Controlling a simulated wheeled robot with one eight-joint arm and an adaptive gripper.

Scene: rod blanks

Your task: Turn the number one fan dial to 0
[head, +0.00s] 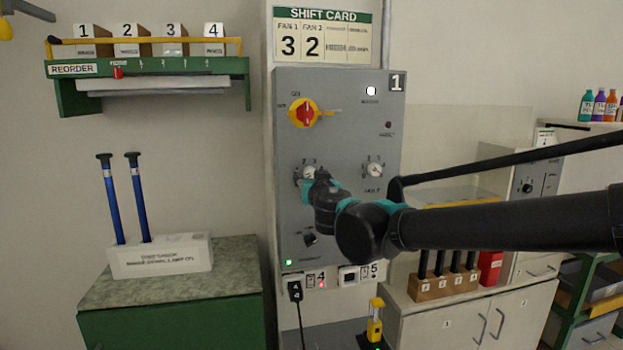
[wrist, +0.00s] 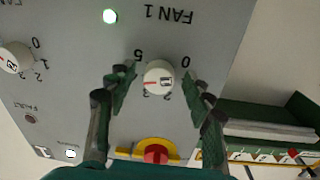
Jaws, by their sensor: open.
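The fan dial (wrist: 158,78) is a round white knob with a red pointer line on the grey panel, with the upside-down label FAN 1 (wrist: 170,14) beyond it in the wrist view. Its pointer is toward the left there; the exact number is hard to read. The 0 mark is at the dial's upper right. My gripper (wrist: 160,88) is open, one finger on each side of the dial, with gaps visible on both sides. In the head view my gripper (head: 310,188) partly covers the dial (head: 308,173).
A second white dial (head: 375,170) is to the right on the panel (head: 340,110). A red and yellow rotary switch (head: 304,113) is above, a black knob (head: 310,239) below. The shift card (head: 322,38) reads FAN 1 3, FAN 2 2. A green shelf (head: 150,85) is left.

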